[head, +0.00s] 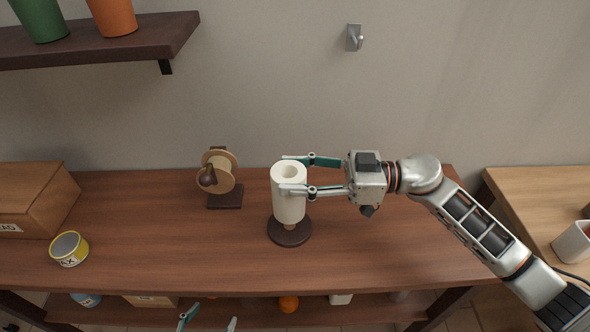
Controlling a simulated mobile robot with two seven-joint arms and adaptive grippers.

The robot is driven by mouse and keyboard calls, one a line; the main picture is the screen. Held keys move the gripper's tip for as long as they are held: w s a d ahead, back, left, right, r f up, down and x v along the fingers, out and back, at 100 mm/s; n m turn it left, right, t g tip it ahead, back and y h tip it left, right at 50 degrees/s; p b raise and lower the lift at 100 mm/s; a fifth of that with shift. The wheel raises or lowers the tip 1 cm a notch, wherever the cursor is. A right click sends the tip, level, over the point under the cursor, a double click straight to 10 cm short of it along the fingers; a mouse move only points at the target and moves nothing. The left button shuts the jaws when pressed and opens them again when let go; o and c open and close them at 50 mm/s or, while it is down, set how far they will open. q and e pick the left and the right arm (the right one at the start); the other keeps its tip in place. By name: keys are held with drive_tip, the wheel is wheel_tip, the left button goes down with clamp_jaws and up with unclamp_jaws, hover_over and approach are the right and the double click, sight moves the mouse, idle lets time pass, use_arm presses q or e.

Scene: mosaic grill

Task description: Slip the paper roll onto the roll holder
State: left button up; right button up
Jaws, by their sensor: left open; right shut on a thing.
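The white paper roll (288,200) is upright, in the middle of the head view. My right gripper (296,174) is shut on its upper part from the right. The roll holder has a dark round base (290,236) on the table, and a short piece of its wooden post shows just below the roll. The roll's lower end is a little above the base. Whether the post is inside the roll, and how far, I cannot tell; the roll's top hole shows no post. My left gripper (209,321) is open and empty at the bottom edge, mostly out of view.
A wooden spool on a dark stand (223,177) stands left of the roll. A yellow can (69,248) and a brown box (35,200) are at the table's left. A shelf (150,38) with pots hangs upper left, a hook (354,38) on the wall. Front table is clear.

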drive_tip(key=shift+f, duration=0.2)
drive_tip(key=o, duration=1.3)
drive_tip(key=d, duration=1.2)
drive_tip(key=shift+s, duration=0.4)
drive_tip(key=shift+r, duration=0.1)
